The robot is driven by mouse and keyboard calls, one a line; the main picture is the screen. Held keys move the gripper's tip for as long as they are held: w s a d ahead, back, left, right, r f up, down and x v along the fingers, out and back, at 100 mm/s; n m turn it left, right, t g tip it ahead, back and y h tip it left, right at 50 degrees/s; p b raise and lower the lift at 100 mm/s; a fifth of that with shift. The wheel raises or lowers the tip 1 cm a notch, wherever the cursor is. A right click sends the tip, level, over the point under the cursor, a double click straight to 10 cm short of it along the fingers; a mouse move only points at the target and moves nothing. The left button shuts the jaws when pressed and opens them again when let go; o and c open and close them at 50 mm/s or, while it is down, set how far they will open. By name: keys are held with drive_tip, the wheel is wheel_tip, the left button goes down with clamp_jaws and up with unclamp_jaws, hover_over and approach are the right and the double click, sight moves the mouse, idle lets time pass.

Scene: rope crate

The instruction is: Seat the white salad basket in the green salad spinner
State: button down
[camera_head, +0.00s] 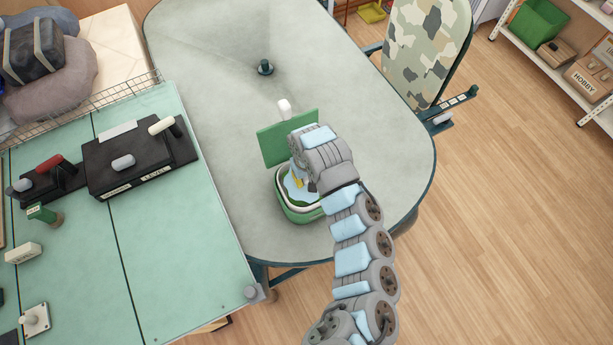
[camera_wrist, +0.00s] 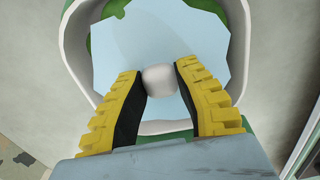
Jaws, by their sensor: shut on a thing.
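The green salad spinner (camera_head: 302,215) stands on the grey oval table. The white salad basket (camera_head: 283,203) is at its mouth, its pale rim inside or just above the green wall; I cannot tell how deep it sits. My gripper (camera_head: 299,182) points down into the basket, partly hidden by my wrist. In the wrist view the yellow fingers of my gripper (camera_wrist: 160,85) close on a small white knob in the middle of the basket (camera_wrist: 238,55). A light blue area with green patches shows inside the white rim.
A green upright panel (camera_head: 280,143) with a white knob (camera_head: 285,106) stands right behind the spinner. A small dark peg (camera_head: 265,67) is farther back on the table (camera_head: 210,60). A green workbench (camera_head: 180,275) adjoins at left. A camouflage ironing-board-like panel (camera_head: 425,45) is at right.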

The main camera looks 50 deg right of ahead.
drive_tip(key=shift+f+b, duration=1.4)
drive_tip(key=shift+f, duration=1.3)
idle(3.0)
drive_tip(key=c, duration=0.8)
unclamp_jaws()
drive_tip(key=shift+r, duration=0.1)
wheel_tip(320, 180, up, 12)
drive_tip(key=shift+f, duration=0.1)
idle(0.4)
